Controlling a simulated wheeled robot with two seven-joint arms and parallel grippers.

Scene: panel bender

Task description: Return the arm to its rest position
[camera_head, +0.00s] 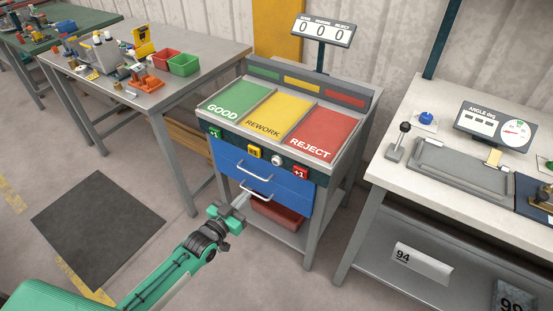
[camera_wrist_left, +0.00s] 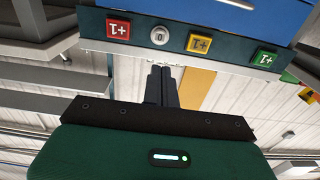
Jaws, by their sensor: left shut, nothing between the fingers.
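My left arm (camera_head: 170,280) comes in from the lower left in the head view. Its green and grey left gripper (camera_head: 243,196) is in front of the blue drawers of the sorting station. In the left wrist view the two dark fingers (camera_wrist_left: 161,72) are together with nothing between them. That view is upside down, with the button strip (camera_wrist_left: 180,40) beyond the fingers. In the head view the fingertips overlap the lower drawer front; I cannot tell whether they touch it. My right gripper does not show.
The sorting station has green (camera_head: 234,100), yellow (camera_head: 278,116) and red (camera_head: 318,133) panels and two shut blue drawers (camera_head: 255,175). A workbench (camera_head: 205,55) stands at the left, another (camera_head: 410,100) at the right. A dark mat (camera_head: 97,228) lies on open floor.

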